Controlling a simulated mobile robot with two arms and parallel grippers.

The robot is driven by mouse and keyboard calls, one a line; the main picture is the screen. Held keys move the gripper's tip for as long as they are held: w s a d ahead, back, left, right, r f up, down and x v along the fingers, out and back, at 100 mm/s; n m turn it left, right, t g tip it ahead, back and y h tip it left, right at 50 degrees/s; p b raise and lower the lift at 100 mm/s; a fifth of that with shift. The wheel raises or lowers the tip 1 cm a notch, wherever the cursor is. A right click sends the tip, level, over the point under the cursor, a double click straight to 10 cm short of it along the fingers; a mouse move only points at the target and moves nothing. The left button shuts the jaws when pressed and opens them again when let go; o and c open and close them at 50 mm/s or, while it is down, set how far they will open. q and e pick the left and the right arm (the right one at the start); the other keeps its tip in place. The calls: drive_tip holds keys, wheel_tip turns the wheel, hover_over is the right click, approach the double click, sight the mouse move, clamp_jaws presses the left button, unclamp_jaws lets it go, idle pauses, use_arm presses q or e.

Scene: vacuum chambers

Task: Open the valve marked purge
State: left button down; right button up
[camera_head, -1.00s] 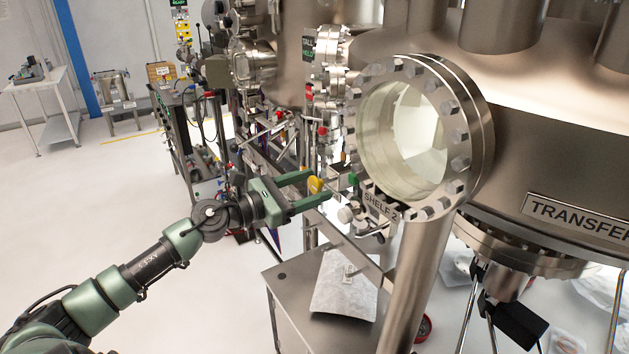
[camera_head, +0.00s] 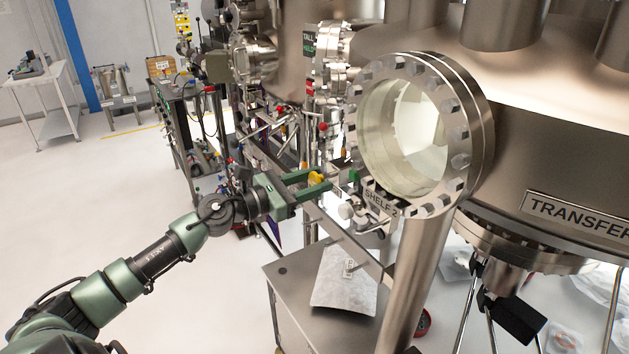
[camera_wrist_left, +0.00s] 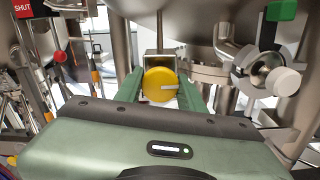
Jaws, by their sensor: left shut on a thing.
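My left gripper (camera_head: 318,184) reaches in from the left to the valves beside the chamber's round window. It is shut on a yellow valve knob (camera_head: 315,178). In the left wrist view the round yellow knob (camera_wrist_left: 160,85) sits between the two green fingers, with a pale bar across its face and a metal block behind it. No purge marking can be read on or near the knob. My right gripper is not in view.
The round window flange (camera_head: 470,135) and a "SHELF 2" plate (camera_head: 380,201) are close right of the gripper. A white knob (camera_wrist_left: 283,81) and green handle (camera_wrist_left: 281,10) are at the right in the wrist view. A metal cabinet (camera_head: 290,290) stands below. Open floor lies left.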

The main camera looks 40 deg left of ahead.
use_arm(q)
drive_tip(key=n+p, duration=0.2)
drive_tip(key=n, duration=0.2)
drive_tip(key=shift+r+n, duration=0.15)
drive_tip(key=shift+n, duration=0.15)
drive_tip(key=n+p, duration=0.2)
drive_tip(key=n, duration=0.2)
drive_tip(key=n+p, duration=0.2)
drive_tip(key=n, duration=0.2)
drive_tip(key=shift+n, duration=0.4)
drive_tip(key=shift+n+p, duration=0.95)
drive_tip(key=shift+n, duration=1.05)
drive_tip(key=c, duration=0.9)
unclamp_jaws()
drive_tip(key=shift+o, duration=0.2)
